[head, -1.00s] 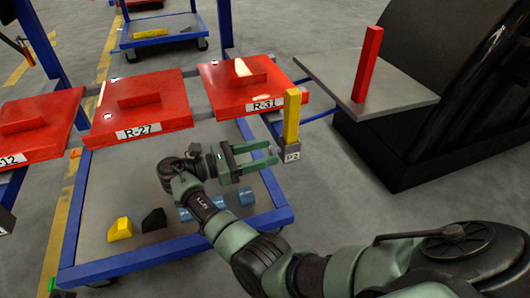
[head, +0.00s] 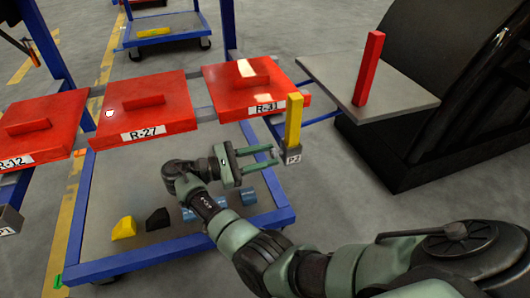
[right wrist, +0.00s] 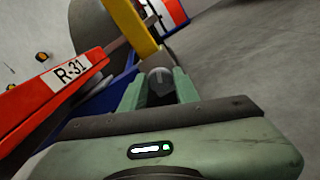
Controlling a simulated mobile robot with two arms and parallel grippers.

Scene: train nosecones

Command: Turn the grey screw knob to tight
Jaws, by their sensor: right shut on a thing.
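The grey screw knob (right wrist: 160,86) shows in the right wrist view as a dark round end with a notch line, between the two green fingers. My right gripper (right wrist: 160,92) is shut on it. The knob is too small and covered to make out there. I cannot tell how tight the knob is. My left gripper is not in view.
Red trays (head: 150,103) labelled R-12, R-27 and R-31 sit in a row on a blue-framed cart. Yellow, black and blue blocks (head: 158,219) lie on the lower shelf (head: 110,262).

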